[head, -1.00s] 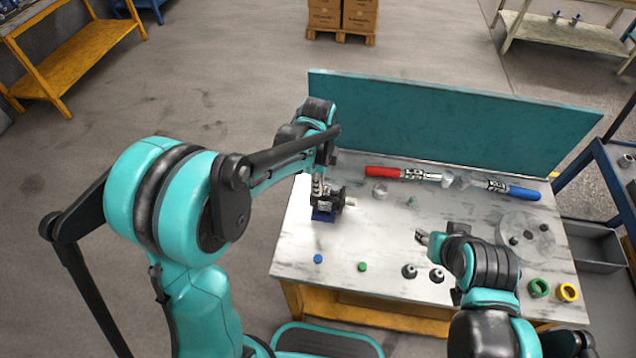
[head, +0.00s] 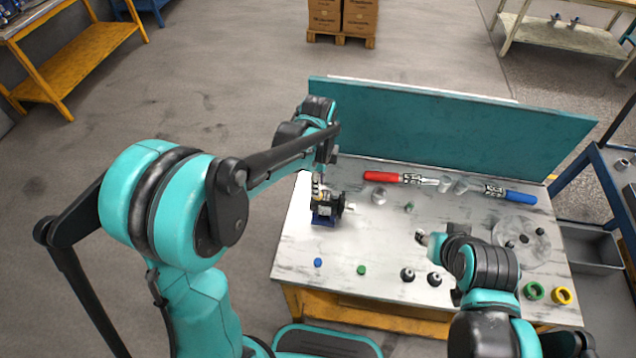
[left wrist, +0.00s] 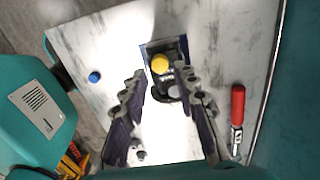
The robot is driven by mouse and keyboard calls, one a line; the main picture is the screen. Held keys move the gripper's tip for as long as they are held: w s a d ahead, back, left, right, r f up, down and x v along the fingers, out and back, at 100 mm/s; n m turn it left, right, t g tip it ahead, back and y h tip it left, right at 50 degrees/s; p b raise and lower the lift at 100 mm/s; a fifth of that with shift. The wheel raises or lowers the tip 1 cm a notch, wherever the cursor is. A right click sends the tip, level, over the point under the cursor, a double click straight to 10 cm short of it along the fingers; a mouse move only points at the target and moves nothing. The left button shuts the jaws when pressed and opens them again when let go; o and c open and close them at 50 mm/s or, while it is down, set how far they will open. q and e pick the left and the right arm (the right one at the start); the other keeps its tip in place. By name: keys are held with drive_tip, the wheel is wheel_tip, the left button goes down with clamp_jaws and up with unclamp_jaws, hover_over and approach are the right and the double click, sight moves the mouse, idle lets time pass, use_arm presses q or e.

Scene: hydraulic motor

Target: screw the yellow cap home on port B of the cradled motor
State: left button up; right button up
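The dark motor (head: 334,206) sits in its blue cradle (head: 322,219) on the left part of the table. In the left wrist view the yellow cap (left wrist: 160,64) shows on the motor (left wrist: 170,88), close to the tips of my left gripper. I cannot tell how deep the cap sits or read the port marking. My left gripper (left wrist: 160,76) is open, its two fingers apart on either side of the cap, with gaps showing. In the head view it (head: 317,187) points down over the motor. My right gripper (head: 422,238) hangs over the table's middle; its fingers are unclear.
Blue (head: 318,262) and green (head: 361,270) caps and two dark fittings lie along the front. A red-handled tool (head: 381,177) and a blue-handled tool (head: 520,197) lie near the teal back panel (head: 440,132). A clear round tray (head: 540,236) and green and yellow rings are at right.

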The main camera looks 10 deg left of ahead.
use_arm(q)
drive_tip(key=shift+r, duration=0.3)
drive_tip(key=shift+o, duration=0.3)
drive_tip(key=o, duration=0.5)
wheel_tip(320, 180, up, 6)
drive_tip(key=p, duration=0.4)
